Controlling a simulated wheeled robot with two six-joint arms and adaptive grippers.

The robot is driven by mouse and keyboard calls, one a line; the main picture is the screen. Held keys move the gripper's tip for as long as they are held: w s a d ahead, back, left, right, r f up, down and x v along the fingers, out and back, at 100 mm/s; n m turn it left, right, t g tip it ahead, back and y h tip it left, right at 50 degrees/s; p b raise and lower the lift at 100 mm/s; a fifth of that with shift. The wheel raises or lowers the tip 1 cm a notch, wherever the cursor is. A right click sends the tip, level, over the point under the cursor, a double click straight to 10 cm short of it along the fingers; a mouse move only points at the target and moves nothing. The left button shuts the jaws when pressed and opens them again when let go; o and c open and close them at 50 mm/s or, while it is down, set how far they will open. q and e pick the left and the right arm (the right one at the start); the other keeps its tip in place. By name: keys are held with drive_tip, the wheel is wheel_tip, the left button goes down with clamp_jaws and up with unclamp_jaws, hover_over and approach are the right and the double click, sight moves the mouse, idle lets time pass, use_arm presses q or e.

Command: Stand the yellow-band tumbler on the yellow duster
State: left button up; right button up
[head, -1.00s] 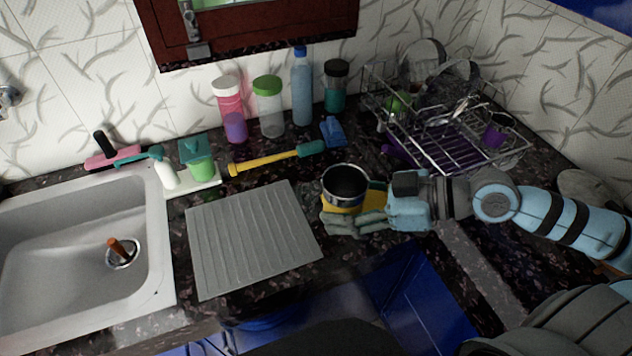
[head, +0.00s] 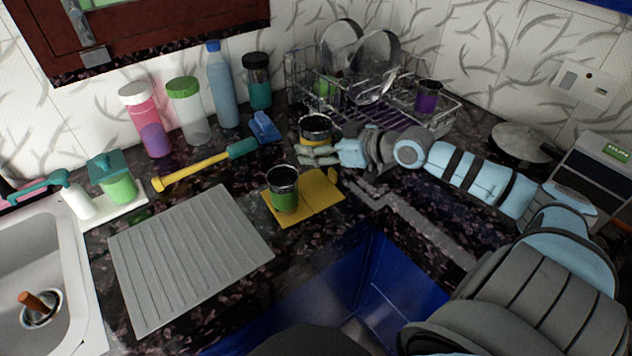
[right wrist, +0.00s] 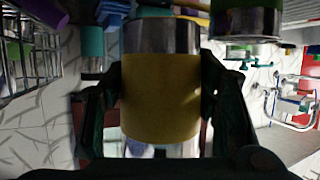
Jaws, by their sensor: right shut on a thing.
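The yellow-band tumbler (head: 316,129) is dark-rimmed and roughly upright in my right gripper (head: 322,153), beyond the duster's back edge. Whether its base touches the worktop is hidden. In the right wrist view its yellow band (right wrist: 160,97) fills the space between both fingers of the gripper (right wrist: 160,110). The yellow duster (head: 314,199) lies flat on the dark worktop. A green-band tumbler (head: 284,192) stands upright on the duster's left part; it also shows in the right wrist view (right wrist: 246,22). My left gripper is not in view.
A grey ribbed mat (head: 190,258) lies left of the duster. A blue brush (head: 264,128) and yellow-handled tool (head: 195,174) lie behind it. The dish rack (head: 440,118) stands at the back right. The duster's right part is bare.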

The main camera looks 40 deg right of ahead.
wheel_tip(320, 180, down, 10)
drive_tip(key=b, duration=0.2)
drive_tip(key=shift+r+b, duration=0.15)
drive_tip(key=shift+b, duration=0.15)
drive_tip(key=o, duration=0.9)
drive_tip(key=shift+o, duration=0.7)
